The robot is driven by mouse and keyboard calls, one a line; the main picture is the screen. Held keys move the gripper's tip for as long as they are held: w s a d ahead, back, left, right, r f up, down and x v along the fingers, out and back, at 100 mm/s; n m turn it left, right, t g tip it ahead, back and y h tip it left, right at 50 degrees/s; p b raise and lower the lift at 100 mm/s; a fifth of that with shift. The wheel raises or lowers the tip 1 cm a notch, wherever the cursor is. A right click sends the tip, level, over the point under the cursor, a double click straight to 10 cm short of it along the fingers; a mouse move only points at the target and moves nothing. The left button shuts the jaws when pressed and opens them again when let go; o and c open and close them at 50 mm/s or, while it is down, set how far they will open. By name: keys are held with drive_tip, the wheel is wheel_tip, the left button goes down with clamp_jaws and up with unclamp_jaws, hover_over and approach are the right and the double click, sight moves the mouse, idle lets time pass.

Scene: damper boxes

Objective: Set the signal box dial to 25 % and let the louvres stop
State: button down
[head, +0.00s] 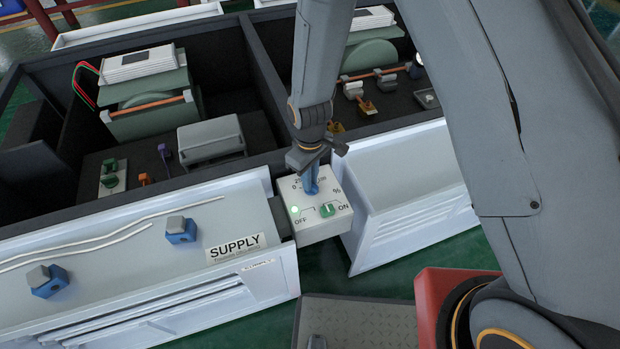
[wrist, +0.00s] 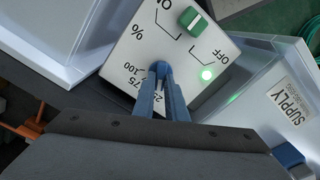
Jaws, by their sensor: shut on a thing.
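The white signal box (head: 322,218) stands between the two damper boxes in the head view, and its face also shows in the wrist view (wrist: 130,58). It has a percent scale, a green ON/OFF switch (head: 327,210) and a lit green lamp (head: 294,209). The switch (wrist: 193,20) and lamp (wrist: 207,74) show in the wrist view too. My gripper (head: 311,188) reaches down onto the dial, its blue fingers (wrist: 161,75) shut on it. The fingers hide the dial and its pointer, so its setting cannot be read. The louvres cannot be made out clearly.
The left damper box has a white front panel marked SUPPLY (head: 235,247) with blue latches (head: 181,230). Another white panel (head: 400,180) is close on the signal box's right. A grey plate (head: 350,325) lies in front, and a red block (head: 440,290) stands by my arm.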

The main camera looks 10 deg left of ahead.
drive_tip(key=c, duration=1.8)
unclamp_jaws()
wheel_tip(320, 180, up, 7)
drive_tip(key=shift+r, duration=0.4)
